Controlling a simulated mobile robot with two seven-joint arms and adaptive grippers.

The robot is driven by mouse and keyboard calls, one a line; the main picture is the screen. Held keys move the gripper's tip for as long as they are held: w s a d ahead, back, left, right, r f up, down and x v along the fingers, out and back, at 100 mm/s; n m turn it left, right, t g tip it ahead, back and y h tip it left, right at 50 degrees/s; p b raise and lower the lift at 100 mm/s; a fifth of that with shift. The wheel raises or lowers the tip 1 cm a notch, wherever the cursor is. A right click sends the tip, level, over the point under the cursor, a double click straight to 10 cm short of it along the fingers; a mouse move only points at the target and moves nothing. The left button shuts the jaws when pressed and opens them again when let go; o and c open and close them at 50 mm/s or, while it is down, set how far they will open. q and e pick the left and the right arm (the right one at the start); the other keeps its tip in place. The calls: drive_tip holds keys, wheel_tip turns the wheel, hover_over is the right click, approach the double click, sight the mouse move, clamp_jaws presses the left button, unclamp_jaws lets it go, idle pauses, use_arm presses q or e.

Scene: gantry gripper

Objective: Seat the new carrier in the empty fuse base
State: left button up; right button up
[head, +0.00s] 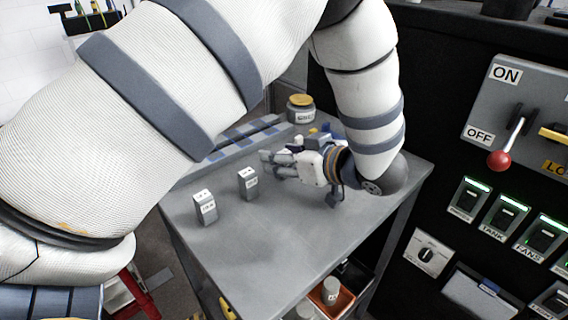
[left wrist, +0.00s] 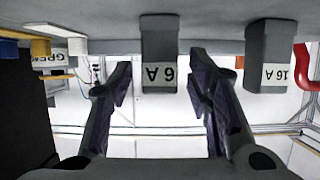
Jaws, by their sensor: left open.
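Two grey block-shaped carriers stand upright on the grey table. The one labelled 6 A (head: 248,183) is closer to my left gripper (head: 272,165); the 16 A one (head: 205,207) stands nearer the table's left edge. In the left wrist view, which is upside down, the 6 A carrier (left wrist: 159,55) appears between and beyond the open fingers of the gripper (left wrist: 160,72), not gripped, and the 16 A carrier (left wrist: 270,55) is to the right. Labelled fuse positions, TANK (head: 505,213) among them, are on the dark panel at right. I cannot tell which base is empty. My right gripper is not visible.
A labelled jar (head: 301,108) with a yellowish lid stands at the table's back. The panel carries an ON/OFF lever with a red knob (head: 499,161) and a rotary switch (head: 428,254). An orange bin (head: 331,299) is below the table (head: 265,245), whose front is clear.

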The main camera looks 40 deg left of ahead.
use_arm(q)
clamp_jaws()
drive_tip(key=shift+r, duration=0.1)
